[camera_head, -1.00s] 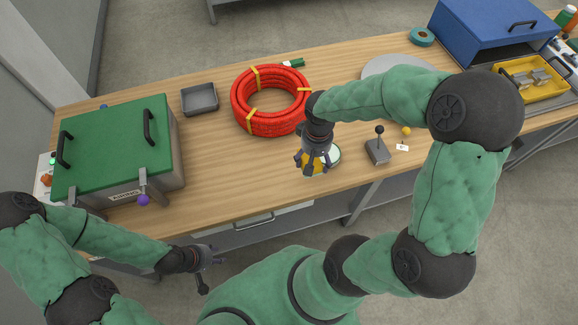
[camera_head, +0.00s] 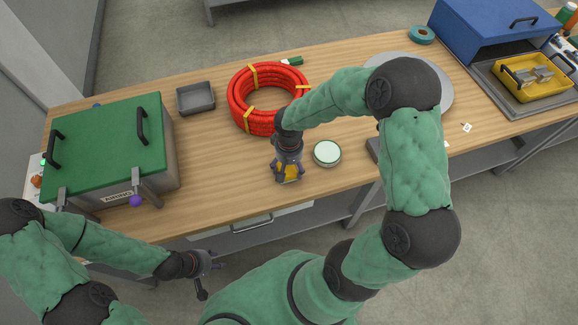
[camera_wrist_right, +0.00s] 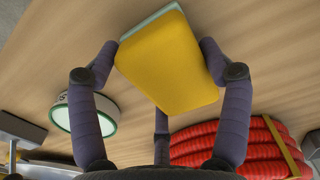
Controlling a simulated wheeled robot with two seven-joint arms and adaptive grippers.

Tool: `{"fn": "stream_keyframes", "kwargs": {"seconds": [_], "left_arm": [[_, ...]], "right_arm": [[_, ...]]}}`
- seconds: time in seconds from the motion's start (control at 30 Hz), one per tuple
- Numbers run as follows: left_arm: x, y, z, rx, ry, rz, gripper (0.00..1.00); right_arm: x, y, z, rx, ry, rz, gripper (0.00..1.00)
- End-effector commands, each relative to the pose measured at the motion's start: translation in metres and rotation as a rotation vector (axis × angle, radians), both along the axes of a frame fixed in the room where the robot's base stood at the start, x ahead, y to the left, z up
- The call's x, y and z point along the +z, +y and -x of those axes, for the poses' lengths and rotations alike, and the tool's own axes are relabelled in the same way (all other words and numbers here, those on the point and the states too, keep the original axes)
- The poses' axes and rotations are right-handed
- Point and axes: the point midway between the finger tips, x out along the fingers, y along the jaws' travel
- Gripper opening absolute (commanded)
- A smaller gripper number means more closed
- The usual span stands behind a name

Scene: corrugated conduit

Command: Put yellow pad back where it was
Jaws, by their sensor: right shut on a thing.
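The yellow pad (camera_wrist_right: 170,65) has a pale edge layer and sits between the fingers of my right gripper in the right wrist view. My right gripper (camera_head: 288,178) is shut on the pad (camera_head: 292,172), over the front part of the wooden table. In the head view the gripper hides much of the pad. Whether the pad touches the table is hard to tell. A round tin with a pale top (camera_head: 327,153) stands just right of the gripper. My left gripper (camera_head: 207,275) is in front of the table; its finger opening is not clear.
A red conduit coil (camera_head: 268,98) lies behind my right gripper. A grey tray (camera_head: 196,98) and a green-lidded box (camera_head: 110,150) stand to the left. A blue box (camera_head: 495,40) and a yellow tray (camera_head: 535,92) are at the right. Bare table (camera_head: 225,165) lies left of my right gripper.

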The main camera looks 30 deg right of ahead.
Motion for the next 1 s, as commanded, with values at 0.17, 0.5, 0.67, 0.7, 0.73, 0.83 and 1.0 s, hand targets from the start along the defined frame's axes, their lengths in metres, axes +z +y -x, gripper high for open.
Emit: {"fn": "stream_keyframes", "kwargs": {"seconds": [0.17, 0.5, 0.67, 0.7, 0.73, 0.83, 1.0], "left_arm": [[0.001, 0.000, 0.000, 0.000, 0.000, 0.000, 0.40], [-0.002, 0.000, 0.000, 0.000, 0.000, 0.000, 0.40], [-0.002, 0.000, 0.000, 0.000, 0.000, 0.000, 0.40], [-0.002, 0.000, 0.000, 0.000, 0.000, 0.000, 0.40], [-0.002, 0.000, 0.000, 0.000, 0.000, 0.000, 0.40], [-0.001, 0.000, 0.000, 0.000, 0.000, 0.000, 0.40], [0.007, 0.000, 0.000, 0.000, 0.000, 0.000, 0.40]], "right_arm": [[0.002, 0.000, -0.001, 0.000, -0.002, 0.000, 0.48], [-0.002, 0.000, 0.000, 0.000, -0.001, 0.000, 1.00], [-0.001, 0.000, 0.000, 0.000, -0.001, 0.000, 1.00], [-0.001, 0.000, 0.000, 0.000, -0.001, 0.000, 1.00], [-0.001, 0.000, 0.000, 0.000, -0.001, 0.000, 1.00], [0.000, 0.000, 0.000, 0.000, -0.001, 0.000, 1.00], [0.017, 0.000, -0.002, 0.001, -0.005, 0.001, 1.00]]}}
